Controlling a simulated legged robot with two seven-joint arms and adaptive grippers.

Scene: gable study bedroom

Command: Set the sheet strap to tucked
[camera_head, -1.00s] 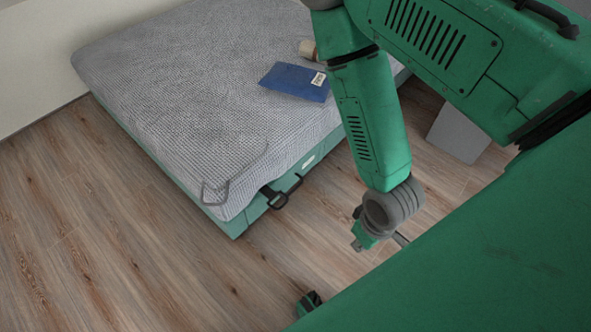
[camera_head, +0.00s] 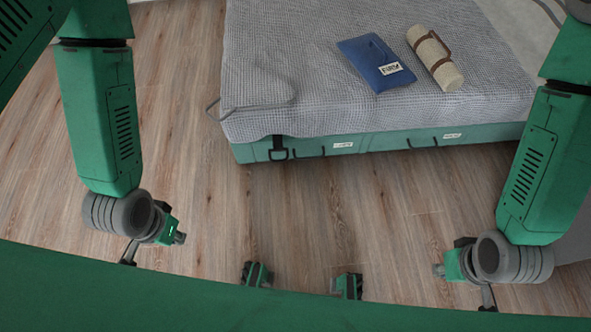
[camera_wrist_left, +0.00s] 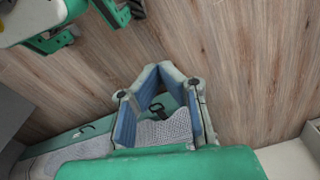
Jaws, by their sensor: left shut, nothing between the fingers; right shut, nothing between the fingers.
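A short black strap with a ring-like end (camera_head: 278,151) hangs below the grey mattress (camera_head: 262,75) on the near side of the bed, close to its left corner. It looks like the sheet strap. A dark loop also shows in the left wrist view (camera_wrist_left: 155,108), between my fingers' outlines but farther off. My left gripper (camera_head: 179,238) is shut and empty above the floor, left of and nearer than the bed. Its blue-padded fingers meet at the tips in the left wrist view (camera_wrist_left: 160,68). My right gripper (camera_head: 438,271) is shut and empty, well right of the strap.
A blue pouch (camera_head: 376,62) and a rolled beige mat (camera_head: 434,58) lie on the mattress. The green bed base (camera_head: 380,141) has dark handles. The wood floor (camera_head: 330,210) before the bed is clear.

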